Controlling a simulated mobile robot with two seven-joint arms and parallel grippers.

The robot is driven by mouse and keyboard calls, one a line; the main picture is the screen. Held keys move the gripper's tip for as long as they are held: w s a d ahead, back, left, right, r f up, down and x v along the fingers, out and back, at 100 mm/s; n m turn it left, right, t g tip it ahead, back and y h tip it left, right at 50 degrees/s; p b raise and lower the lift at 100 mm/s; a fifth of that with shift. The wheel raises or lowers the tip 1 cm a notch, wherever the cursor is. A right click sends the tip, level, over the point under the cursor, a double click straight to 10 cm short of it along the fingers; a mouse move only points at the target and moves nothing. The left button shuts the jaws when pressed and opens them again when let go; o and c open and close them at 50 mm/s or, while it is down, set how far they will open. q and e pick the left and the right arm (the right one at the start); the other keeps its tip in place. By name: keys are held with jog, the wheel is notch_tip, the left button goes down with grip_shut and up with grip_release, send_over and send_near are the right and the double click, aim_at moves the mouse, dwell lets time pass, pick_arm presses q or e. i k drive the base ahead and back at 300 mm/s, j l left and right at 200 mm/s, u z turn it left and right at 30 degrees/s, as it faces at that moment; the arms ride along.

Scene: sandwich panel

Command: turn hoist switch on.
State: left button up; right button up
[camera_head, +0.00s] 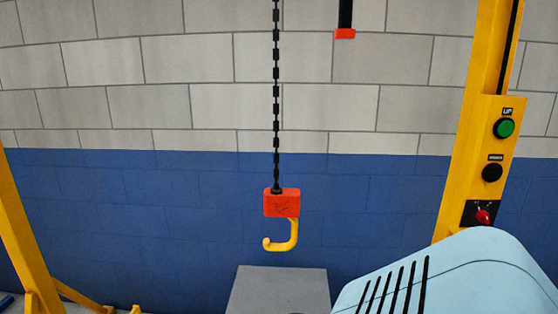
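A yellow hoist post (466,150) stands on the right. It carries a control panel with a green button (504,128) labelled "UP" at the top and a black button (492,172) below it. Under these is a red rotary switch (484,217) on a dark plate. I cannot make out its setting. A large light-blue rounded body, probably part of my arm, covers the lower right and reaches up close below the switch. Neither gripper's fingers show.
A black chain (276,95) hangs in the middle with a red block (282,203) and a yellow hook (282,238). A grey box (278,288) stands below it. A yellow frame leg (28,250) is at the left. A grey and blue block wall (130,200) closes the back.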

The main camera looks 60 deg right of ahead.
aim_at(480, 214)
jog(key=k+l+z, duration=0.1)
jog(key=l+z, duration=0.15)
jog(key=l, duration=0.15)
jog(key=l+z, duration=0.25)
jog(key=l, duration=0.2)
jog(key=k+l+z, duration=0.1)
jog(key=l, duration=0.8)
